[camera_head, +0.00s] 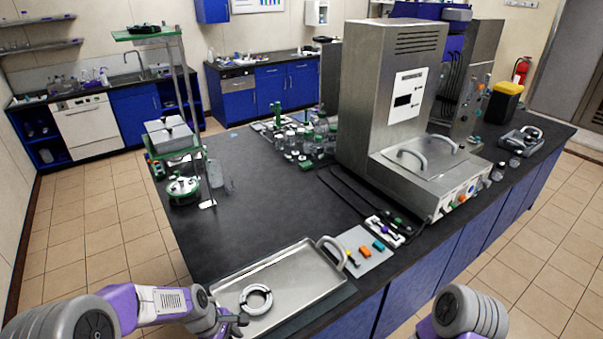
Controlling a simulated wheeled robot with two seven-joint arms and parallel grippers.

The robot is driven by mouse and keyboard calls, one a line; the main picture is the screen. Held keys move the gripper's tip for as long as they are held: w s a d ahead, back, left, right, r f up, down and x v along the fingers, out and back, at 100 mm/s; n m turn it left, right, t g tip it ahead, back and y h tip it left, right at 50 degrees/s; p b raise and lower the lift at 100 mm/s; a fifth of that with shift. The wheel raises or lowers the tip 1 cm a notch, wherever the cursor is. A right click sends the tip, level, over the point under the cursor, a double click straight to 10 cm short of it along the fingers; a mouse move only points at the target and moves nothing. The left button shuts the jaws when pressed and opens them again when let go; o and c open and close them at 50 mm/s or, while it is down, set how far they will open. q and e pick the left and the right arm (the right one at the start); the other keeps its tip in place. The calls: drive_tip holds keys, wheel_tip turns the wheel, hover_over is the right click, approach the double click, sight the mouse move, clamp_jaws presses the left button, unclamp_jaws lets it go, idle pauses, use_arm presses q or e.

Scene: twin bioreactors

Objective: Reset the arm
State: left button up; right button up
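My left arm comes in from the lower left. Its gripper (236,321) is at the near left edge of a metal tray (305,270), beside a white ring (256,299) lying in the tray. The gripper is small and dark here, and I cannot tell whether its fingers are open or shut, or whether it touches the tray. My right arm shows only as a grey and purple joint at the bottom right, past the bench edge. Its gripper is out of the frame.
A large steel bioreactor (390,110) stands on the black bench, with a second unit (476,75) behind it. Glass bottles (310,140) crowd its left side. A green-shelved stand (172,135) is at the left. Small coloured parts lie on a grey mat (378,262). The bench's left middle (262,205) is clear.

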use_arm(q)
drive_tip(key=s+d+f+m, duration=0.4)
drive_tip(key=s+f+m, duration=0.3)
drive_tip(key=s+f, duration=0.15)
drive_tip(key=s+d+f+m, duration=0.4)
drive_tip(key=s+f+m, duration=0.2)
drive_tip(key=s+f, duration=0.25)
wheel_tip(320, 180, down, 11)
drive_tip(key=w+b, duration=0.1)
drive_tip(key=b, duration=0.9)
drive_tip(key=shift+w+h, duration=0.3)
drive_tip(key=shift+w, duration=0.1)
use_arm(e)
wheel_tip(320, 180, down, 10)
drive_tip(key=shift+s, duration=0.45)
use_arm(q)
drive_tip(key=shift+r, duration=0.15)
use_arm(e)
drive_tip(key=shift+r, duration=0.15)
